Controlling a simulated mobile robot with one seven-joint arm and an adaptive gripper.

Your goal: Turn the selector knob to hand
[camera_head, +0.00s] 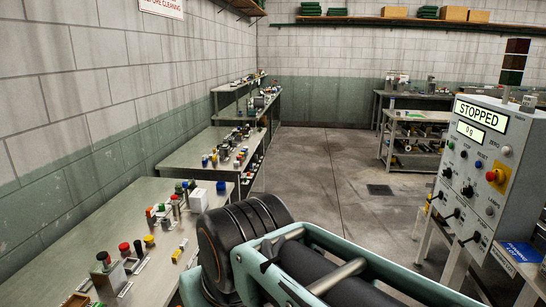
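A grey control panel (484,165) stands at the right. Its upper display (481,112) reads "STOPPED" and a smaller display (470,132) reads "0 g". Several black knobs or switches sit low on its face, among them one at the left (441,195), one in the middle (457,213) and one at the lower right (475,237). Their labels are too small to read, so I cannot tell which one is the selector knob or where it points. My gripper is not in view.
A red mushroom button on a yellow plate (497,177) is on the panel's right. Benches with small parts (157,195) line the left wall. The floor (345,180) between is clear.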

